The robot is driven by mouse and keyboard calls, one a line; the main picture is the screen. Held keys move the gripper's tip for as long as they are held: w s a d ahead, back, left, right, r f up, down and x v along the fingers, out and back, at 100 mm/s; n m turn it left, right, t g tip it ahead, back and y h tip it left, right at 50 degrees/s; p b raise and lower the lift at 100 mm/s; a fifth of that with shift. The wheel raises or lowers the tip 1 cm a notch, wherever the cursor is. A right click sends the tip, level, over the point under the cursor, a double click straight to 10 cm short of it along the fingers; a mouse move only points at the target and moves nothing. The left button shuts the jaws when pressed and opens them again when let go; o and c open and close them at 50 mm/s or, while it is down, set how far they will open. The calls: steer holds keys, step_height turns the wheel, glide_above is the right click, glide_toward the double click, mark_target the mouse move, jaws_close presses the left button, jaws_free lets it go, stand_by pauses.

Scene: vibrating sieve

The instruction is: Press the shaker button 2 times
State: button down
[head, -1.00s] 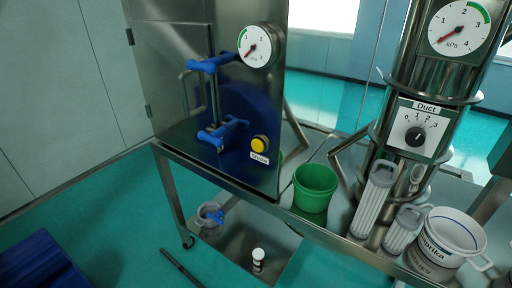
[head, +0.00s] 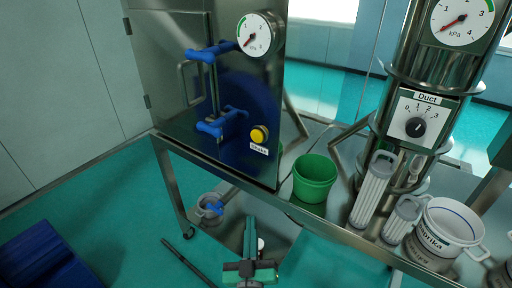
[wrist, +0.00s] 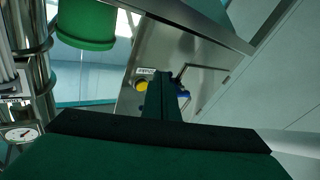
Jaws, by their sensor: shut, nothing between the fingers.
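The yellow shaker button (head: 259,134) sits on the front of the steel cabinet, above a white "Shake" label (head: 258,149). The button also shows in the wrist view (wrist: 141,86), just left of the fingers, with the picture upside down. My gripper (head: 251,222) is at the bottom of the head view, with its fingers pointing up. It is shut and empty. It appears below the button and apart from it. The fingers also show in the wrist view (wrist: 162,80), where they cover part of the cabinet front.
Blue door handles (head: 212,52) stick out left of the button. A pressure gauge (head: 257,34) is above it. A green bucket (head: 314,180) stands on the steel table to the right, beside ribbed filters (head: 372,190) and a Paprika pot (head: 447,232). The table's front edge (head: 230,174) runs below the cabinet.

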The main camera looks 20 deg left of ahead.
steer(key=w+a+r+n+y, duration=0.1)
steer(key=w+a+r+n, duration=0.1)
steer(key=r, duration=0.5)
steer(key=w+a+r+n+y, duration=0.2)
steer(key=w+a+r, duration=0.3)
steer(key=r, duration=0.3)
steer(key=shift+w+a+y, duration=0.2)
steer(key=shift+a+y, duration=0.1)
steer(key=shift+r, duration=0.1)
glide_toward(257, 136)
steer(key=w+a+r, duration=0.1)
steer(key=w+a, duration=0.3)
steer(key=shift+a+r, duration=0.25)
steer(key=shift+a, duration=0.1)
steer(key=shift+w, duration=0.25)
stand_by(0.8)
steer(key=shift+w+d, duration=0.15)
steer(key=shift+w, duration=0.1)
